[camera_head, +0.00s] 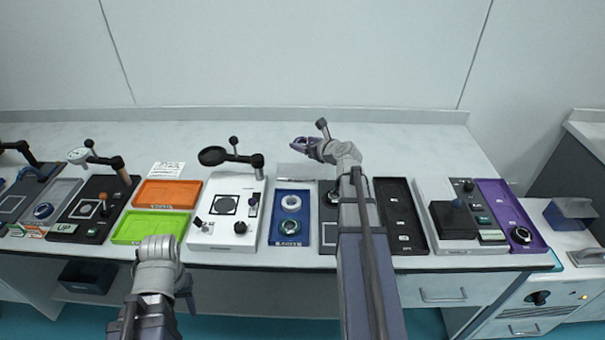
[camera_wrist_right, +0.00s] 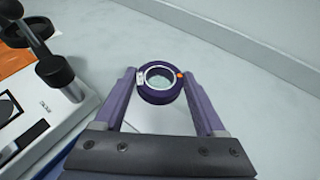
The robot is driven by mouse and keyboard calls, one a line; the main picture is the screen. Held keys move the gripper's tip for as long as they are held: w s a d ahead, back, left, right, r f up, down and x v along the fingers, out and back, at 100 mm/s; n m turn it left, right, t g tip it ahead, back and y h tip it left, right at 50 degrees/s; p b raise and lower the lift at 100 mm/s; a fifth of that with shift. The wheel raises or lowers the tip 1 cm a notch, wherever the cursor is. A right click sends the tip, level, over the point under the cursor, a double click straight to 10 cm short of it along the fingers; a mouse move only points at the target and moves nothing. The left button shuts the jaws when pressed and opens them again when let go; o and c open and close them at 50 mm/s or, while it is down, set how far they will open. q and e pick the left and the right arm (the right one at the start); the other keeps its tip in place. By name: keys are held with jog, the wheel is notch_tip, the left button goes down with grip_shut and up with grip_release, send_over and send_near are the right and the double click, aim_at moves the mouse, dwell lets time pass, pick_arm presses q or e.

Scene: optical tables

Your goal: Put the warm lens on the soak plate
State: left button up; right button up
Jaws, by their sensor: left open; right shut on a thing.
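A lens in a thick purple ring (camera_wrist_right: 160,83), with a small orange mark and a pale tag on its rim, is between the fingers of my right gripper (camera_wrist_right: 162,90). In the head view this gripper (camera_head: 303,146) is behind the row of stations, above the bare rear tabletop. My left gripper (camera_head: 184,286) hangs low in front of the table, open, largely hidden behind its own wrist. I cannot tell for certain which station is the soak plate. A white station (camera_head: 200,229) with a black-framed square (camera_head: 224,205) stands left of the right arm.
A blue tray (camera_head: 277,240) holds pale and dark rings. Orange (camera_head: 166,193) and green (camera_head: 150,227) trays lie to the left. A black arm with a round head (camera_head: 213,156) rises behind the white station. A purple tray (camera_head: 505,205) is at the right. The rear tabletop is largely clear.

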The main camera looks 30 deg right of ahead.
jog(key=b, duration=0.6)
send_over(305, 173)
jog(key=shift+a+f, duration=0.1)
jog(key=shift+f, duration=3.05)
notch_tip(305, 173, down, 4)
jog(key=b, duration=0.3)
jog(key=shift+r+b, duration=0.15)
jog(key=shift+b, duration=0.25)
jog(key=o, duration=1.4)
jog(key=shift+c, duration=0.2)
jog(key=shift+r, duration=0.1)
jog(key=p+v, duration=0.4)
jog(key=v, duration=0.8)
jog(key=shift+p, duration=0.3)
